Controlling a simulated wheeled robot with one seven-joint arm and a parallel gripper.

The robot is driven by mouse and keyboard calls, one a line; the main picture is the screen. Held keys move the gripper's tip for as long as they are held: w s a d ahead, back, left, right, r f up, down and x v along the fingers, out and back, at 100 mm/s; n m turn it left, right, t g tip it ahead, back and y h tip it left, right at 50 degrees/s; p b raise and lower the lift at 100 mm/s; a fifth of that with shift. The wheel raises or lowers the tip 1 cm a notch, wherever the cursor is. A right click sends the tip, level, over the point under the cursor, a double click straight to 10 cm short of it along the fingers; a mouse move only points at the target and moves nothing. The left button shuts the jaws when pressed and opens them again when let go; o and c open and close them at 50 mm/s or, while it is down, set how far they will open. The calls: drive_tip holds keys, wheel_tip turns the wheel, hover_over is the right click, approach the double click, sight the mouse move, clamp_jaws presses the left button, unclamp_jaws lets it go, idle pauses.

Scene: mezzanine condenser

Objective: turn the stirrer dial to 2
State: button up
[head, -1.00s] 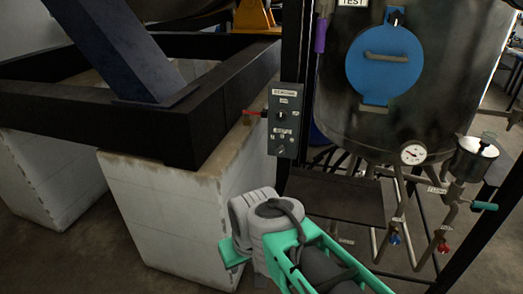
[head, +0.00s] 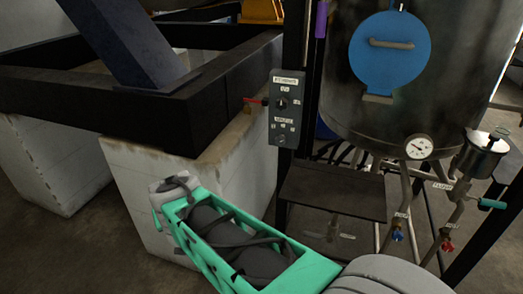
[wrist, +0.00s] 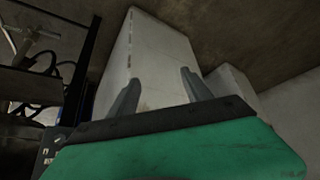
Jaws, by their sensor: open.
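A grey control panel (head: 287,107) is mounted on the dark post left of the tank in the head view. Part of the panel also shows at the lower left of the wrist view (wrist: 50,150). My gripper (wrist: 161,75) is open and empty, its two fingers apart in front of a white block. In the head view my arm is below and left of the panel, and its fingers are hidden.
A red lever (head: 256,100) sticks out left of the panel. A black frame (head: 210,110) rests on white blocks (head: 125,165) at left. The steel tank (head: 450,95) with a gauge (head: 419,147) stands at right, above a dark shelf (head: 330,190) and pipes.

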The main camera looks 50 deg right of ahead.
drive_tip(key=w+d+f+m+t+h+b, duration=0.1)
drive_tip(key=w+d+f+m+h, duration=0.1)
drive_tip(key=d, duration=0.4)
drive_tip(key=w+d+f+m+h+b, duration=0.1)
drive_tip(key=w+d+m, duration=0.15)
drive_tip(key=d, duration=0.35)
drive_tip(key=m+h+b, duration=0.5)
drive_tip(key=m+h, duration=0.1)
drive_tip(key=h, duration=0.5)
approach(279, 143)
drive_tip(key=d, duration=0.2)
drive_tip(key=shift+n, duration=0.25)
drive_tip(key=x, duration=0.3)
drive_tip(key=p+x, duration=0.1)
drive_tip(key=x, duration=0.3)
drive_tip(key=shift+w+d, duration=0.1)
drive_tip(key=shift+w, duration=0.2)
drive_tip(key=shift+c, duration=0.2)
clamp_jaws()
